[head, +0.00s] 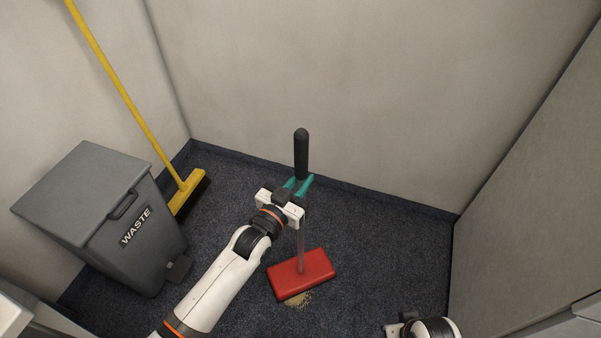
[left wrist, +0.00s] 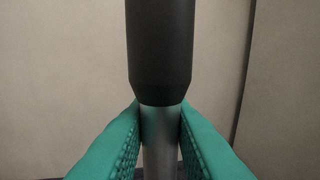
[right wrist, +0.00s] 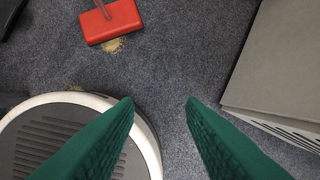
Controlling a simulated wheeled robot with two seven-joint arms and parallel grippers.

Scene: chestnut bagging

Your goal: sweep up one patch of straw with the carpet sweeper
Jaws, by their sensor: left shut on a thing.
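The carpet sweeper has a red head (head: 317,270), a thin pale pole and a black grip (head: 301,152). It stands nearly upright on the dark carpet. My left gripper (head: 301,184) is shut on the pole just below the black grip; the left wrist view shows teal fingers on both sides of the metal pole (left wrist: 160,140). A patch of straw (head: 298,299) shows at the near edge of the red head, partly covered by it. The right wrist view shows this straw (right wrist: 113,46) too. My right gripper (right wrist: 160,103) is open and empty above the carpet.
A grey waste bin (head: 103,225) stands at the left, with a yellow broom (head: 135,115) leaning behind it. Walls close in the back and right. Carpet (head: 385,240) right of the sweeper is clear. Another faint straw bit (right wrist: 76,88) lies near my base.

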